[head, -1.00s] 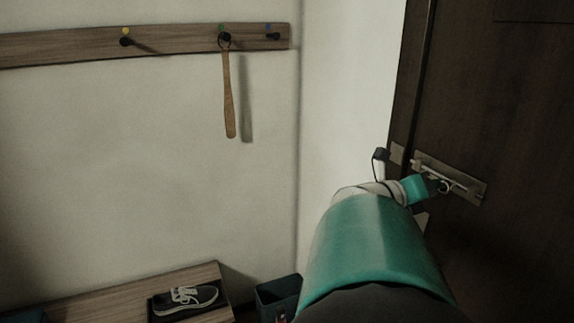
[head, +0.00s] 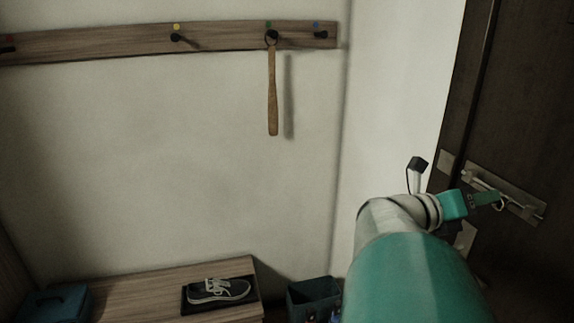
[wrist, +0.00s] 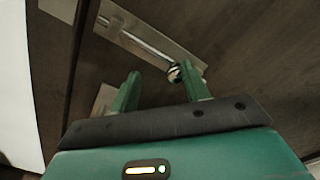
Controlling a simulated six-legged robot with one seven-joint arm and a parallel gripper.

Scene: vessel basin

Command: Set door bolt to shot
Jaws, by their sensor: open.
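The door bolt is a grey metal plate (head: 527,209) with a bright sliding rod (head: 484,181), mounted on the dark door; the plate and rod also show in the wrist view (wrist: 172,40). The rod's left end shows on the plate, and I see no rod across the gap to the keeper (head: 447,162) on the frame. A small round knob (wrist: 174,73) sits at the rod's right part. My gripper (head: 497,198) is open at the bolt. In the wrist view my gripper (wrist: 159,72) has the knob between its fingertips, close to the right one; contact is unclear.
Another metal plate (head: 466,238) is below the bolt, partly behind my arm. A hook rail (head: 225,40) with a hanging shoehorn (head: 272,90) is on the wall. A bench (head: 140,285) with a shoe (head: 217,290) and a dark bin (head: 314,296) stand low.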

